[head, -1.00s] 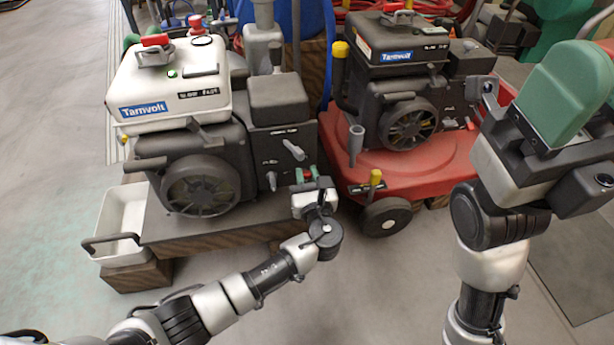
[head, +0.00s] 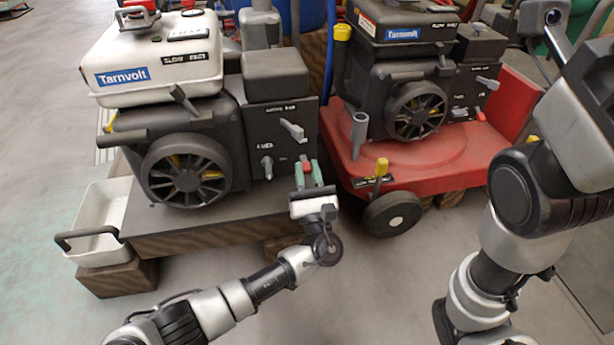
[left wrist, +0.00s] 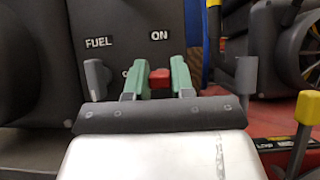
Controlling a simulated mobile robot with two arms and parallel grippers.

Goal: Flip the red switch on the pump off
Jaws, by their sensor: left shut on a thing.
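The pump is the dark engine unit with a white tank (head: 165,55) at left in the head view. Its red switch (left wrist: 160,78) sits low on the dark front panel, below an ON label in the left wrist view. A label below ON is mostly hidden by a finger. My left gripper (left wrist: 159,82) has its green fingertips on both sides of the red switch and is shut on it. In the head view this gripper (head: 308,173) is at the panel's lower right corner. My right arm comes in at right; its fingers are out of view.
A grey FUEL lever (left wrist: 97,78) is close left of the gripper. A second, similar pump (head: 415,105) stands on a red wheeled base (head: 435,160) close to the right. A white tray (head: 98,215) is at left. Floor in front is clear.

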